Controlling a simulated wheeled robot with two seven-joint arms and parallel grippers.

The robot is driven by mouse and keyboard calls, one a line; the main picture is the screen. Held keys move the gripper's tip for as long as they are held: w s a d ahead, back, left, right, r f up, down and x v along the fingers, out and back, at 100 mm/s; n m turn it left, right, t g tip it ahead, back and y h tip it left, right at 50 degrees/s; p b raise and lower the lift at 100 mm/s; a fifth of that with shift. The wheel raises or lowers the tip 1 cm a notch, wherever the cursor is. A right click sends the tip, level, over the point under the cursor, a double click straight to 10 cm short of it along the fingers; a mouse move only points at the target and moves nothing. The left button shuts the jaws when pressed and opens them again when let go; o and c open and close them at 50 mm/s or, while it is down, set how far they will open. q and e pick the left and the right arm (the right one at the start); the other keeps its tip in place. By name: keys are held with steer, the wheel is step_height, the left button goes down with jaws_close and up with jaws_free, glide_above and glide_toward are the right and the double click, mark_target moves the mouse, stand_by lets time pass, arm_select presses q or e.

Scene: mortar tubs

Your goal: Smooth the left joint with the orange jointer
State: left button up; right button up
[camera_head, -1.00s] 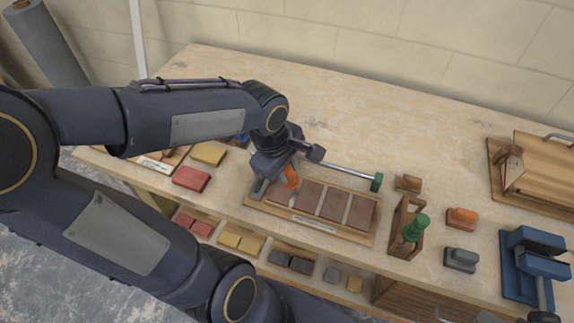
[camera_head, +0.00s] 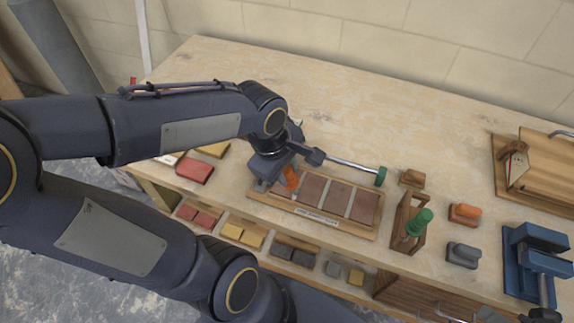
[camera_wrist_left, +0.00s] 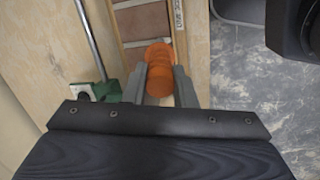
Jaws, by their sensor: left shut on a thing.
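My left gripper (camera_head: 277,186) is shut on the orange jointer (camera_head: 291,178) over the left end of the wooden tray (camera_head: 345,233) of reddish-brown bricks. In the left wrist view the jointer's round orange handle (camera_wrist_left: 159,76) sits between the two grey fingers (camera_wrist_left: 160,88). The bricks (camera_head: 337,196) lie in a row with pale joints between them. The gripper and handle cover the left joint, so I cannot tell whether the jointer touches it. My right gripper is not in view.
A rod with a green end (camera_head: 381,176) lies behind the tray. Right of it stand a wooden holder with a green-handled tool (camera_head: 419,222), an orange block (camera_head: 464,213), a grey block (camera_head: 462,255) and a blue vise (camera_head: 535,260). The table's back is clear.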

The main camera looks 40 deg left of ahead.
arm_select(q)
steer(key=shift+s, duration=0.15)
steer(key=shift+s+d, duration=0.15)
steer(key=shift+s, duration=0.45)
steer(key=shift+w, duration=0.1)
steer(key=shift+w, duration=0.65)
steer(key=shift+w+a, duration=0.1)
steer(key=shift+a, duration=0.1)
steer(key=shift+w+a, duration=0.15)
steer(key=shift+w, duration=0.45)
